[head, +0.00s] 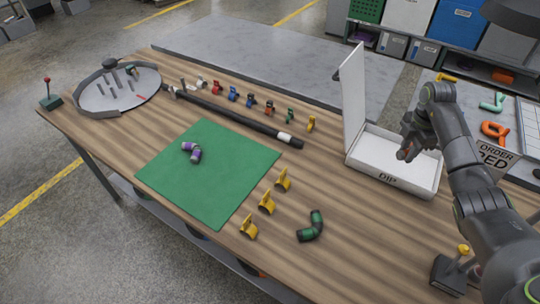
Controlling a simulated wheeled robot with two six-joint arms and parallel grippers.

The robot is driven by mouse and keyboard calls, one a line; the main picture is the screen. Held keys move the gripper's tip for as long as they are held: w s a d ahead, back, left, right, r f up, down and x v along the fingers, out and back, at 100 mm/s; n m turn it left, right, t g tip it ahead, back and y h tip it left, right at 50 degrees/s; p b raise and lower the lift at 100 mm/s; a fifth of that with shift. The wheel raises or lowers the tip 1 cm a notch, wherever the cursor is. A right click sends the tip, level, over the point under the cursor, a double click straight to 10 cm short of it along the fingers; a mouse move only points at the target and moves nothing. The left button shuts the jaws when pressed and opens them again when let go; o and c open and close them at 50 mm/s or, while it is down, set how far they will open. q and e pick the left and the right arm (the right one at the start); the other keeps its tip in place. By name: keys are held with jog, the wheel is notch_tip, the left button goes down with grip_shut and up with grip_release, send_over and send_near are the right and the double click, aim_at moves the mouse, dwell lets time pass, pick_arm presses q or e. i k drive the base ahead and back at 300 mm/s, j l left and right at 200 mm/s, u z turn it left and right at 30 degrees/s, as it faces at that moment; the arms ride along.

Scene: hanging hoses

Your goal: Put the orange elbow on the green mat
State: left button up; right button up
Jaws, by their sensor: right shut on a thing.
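The green mat (207,181) lies flat on the wooden table. A purple and grey elbow (192,151) lies on it. My right gripper (404,154) is low over the open white box marked DIP (372,172). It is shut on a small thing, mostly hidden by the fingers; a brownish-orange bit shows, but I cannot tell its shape. A bent orange piece (494,131) lies at the far right, beyond my right arm; I cannot tell whether it is an elbow. My left gripper is not in view.
A dark green elbow (311,227) and several yellow clips (267,202) lie right of the mat. A black hose (235,116) and a row of coloured clips (251,101) lie behind it. The box's raised lid (353,88) stands upright. Much of the mat is bare.

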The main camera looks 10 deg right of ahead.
aim_at(234, 178)
jog(key=j+u, duration=0.15)
jog(key=u, duration=0.2)
jog(key=k+j+u, duration=0.1)
jog(key=u, duration=0.25)
jog(key=k+l+u, duration=0.1)
jog(key=l+u, duration=0.3)
jog(key=k+l+u, duration=0.15)
jog(key=l+u, duration=0.25)
